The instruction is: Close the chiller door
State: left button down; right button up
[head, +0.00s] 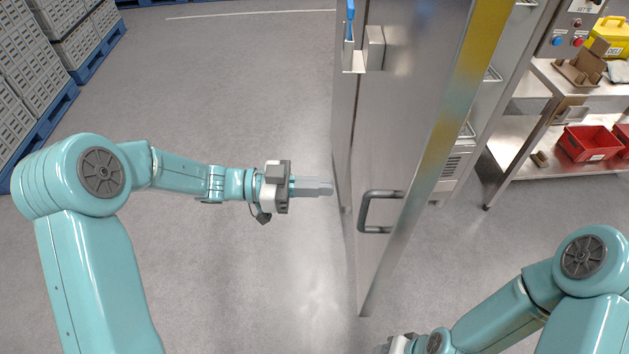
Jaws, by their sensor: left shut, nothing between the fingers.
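The chiller door (400,130) is a tall brushed-metal panel with a yellowish edge strip, seen from above in the head view. It stands open, swung out from the chiller (501,45), whose wire shelf edges show behind it. A grey bar handle (378,212) sits low on the door's left face. My left gripper (328,188) is shut and empty, just left of the door; I cannot tell whether it touches the door. My right arm comes in from the lower right, and only the back of its gripper (398,346) shows at the bottom edge, with the fingers out of frame.
A small metal holder with a blue item (350,22) is fixed on the door. A steel table (520,125) at the right holds red bins (588,143) and a yellow case (608,36). Stacked grey crates (25,75) on blue pallets stand at far left. The floor left of the door is clear.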

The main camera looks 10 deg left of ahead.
aim_at(387, 188)
pick_arm(q)
jog(key=p+x, duration=0.2)
jog(key=x, duration=0.6)
jog(key=shift+d+r, duration=0.1)
jog(key=shift+d, duration=0.15)
jog(key=shift+w+d, duration=0.1)
jog(key=shift+d, duration=0.6)
jog(key=shift+d, duration=0.2)
